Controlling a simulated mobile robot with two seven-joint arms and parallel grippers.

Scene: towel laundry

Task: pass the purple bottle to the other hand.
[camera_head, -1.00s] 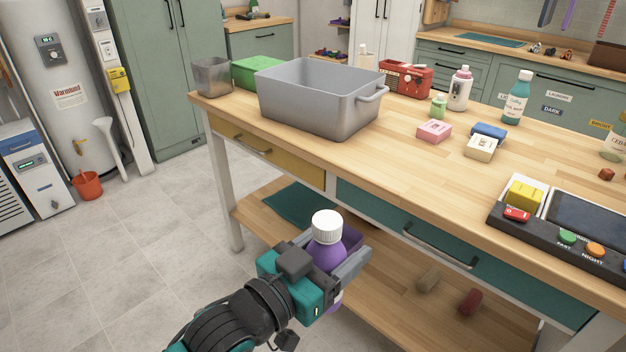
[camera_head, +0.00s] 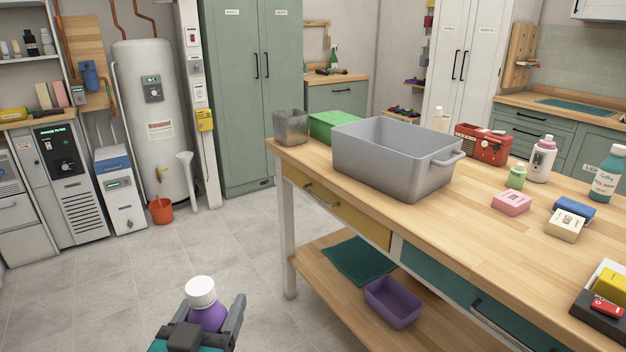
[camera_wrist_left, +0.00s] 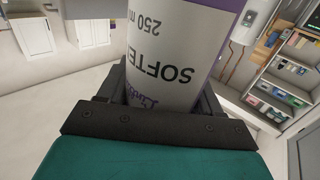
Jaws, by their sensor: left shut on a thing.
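The purple bottle (camera_head: 207,316) with a white cap (camera_head: 201,291) is upright in my left gripper (camera_head: 222,322) at the bottom of the head view. The gripper is shut on it, in front of the table and over open floor. In the left wrist view the bottle's white label (camera_wrist_left: 172,55) with upside-down lettering fills the space between the fingers. The lower part of the bottle is out of the head view. My right gripper is in neither view.
A wooden table (camera_head: 480,222) stands to the right, bearing a grey tub (camera_head: 390,165), a green box, a red radio and several small items. A purple bin (camera_head: 393,303) is on its lower shelf. The tiled floor (camera_head: 120,290) at left is clear.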

